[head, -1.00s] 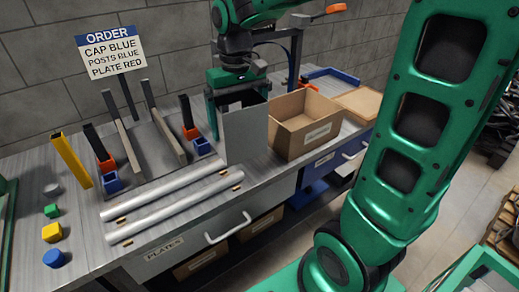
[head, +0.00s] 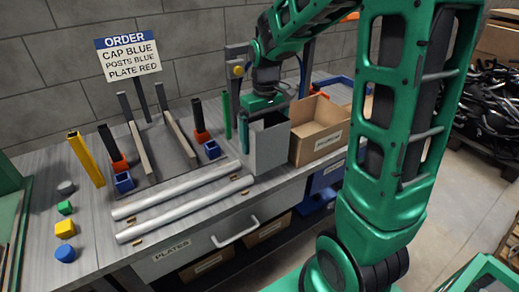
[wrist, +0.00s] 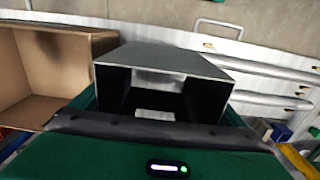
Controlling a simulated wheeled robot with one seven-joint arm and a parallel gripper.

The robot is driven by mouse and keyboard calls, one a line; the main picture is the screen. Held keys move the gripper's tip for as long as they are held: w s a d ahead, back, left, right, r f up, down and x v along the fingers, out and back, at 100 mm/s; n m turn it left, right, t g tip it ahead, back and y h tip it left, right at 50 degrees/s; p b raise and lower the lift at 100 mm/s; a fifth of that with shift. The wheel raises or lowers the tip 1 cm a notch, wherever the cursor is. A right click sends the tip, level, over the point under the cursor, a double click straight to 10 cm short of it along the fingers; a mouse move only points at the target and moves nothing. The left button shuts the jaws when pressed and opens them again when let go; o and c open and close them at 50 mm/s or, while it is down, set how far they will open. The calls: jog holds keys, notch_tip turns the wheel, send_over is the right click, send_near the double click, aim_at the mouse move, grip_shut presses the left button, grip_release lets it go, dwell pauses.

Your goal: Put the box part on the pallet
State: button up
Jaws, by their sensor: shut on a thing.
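The box part, a grey open-ended square tube (head: 271,147), stands upright at the bench's front edge, left of a cardboard box. It also shows in the wrist view (wrist: 165,62), where I look into its open end. My gripper (head: 265,118) has come down over its top from above, with a finger on either side, and is shut on it. The wrist view shows the gripper (wrist: 163,112) across the near end of the part. I cannot tell whether the part's bottom touches the bench. A wooden pallet (head: 509,170) under black chain-like parts is at the far right.
The open cardboard box (head: 321,150) is close on the right of the part. Silver rods (head: 185,208) lie to its left, with a fixture of posts (head: 160,140) behind. Coloured blocks (head: 65,229) are at the left. Floor (head: 465,215) is clear between bench and pallet.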

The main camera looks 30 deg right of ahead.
jog(key=shift+d+f, duration=0.15)
jog(key=shift+f, duration=1.9)
jog(key=o, duration=1.2)
jog(key=shift+f, duration=0.1)
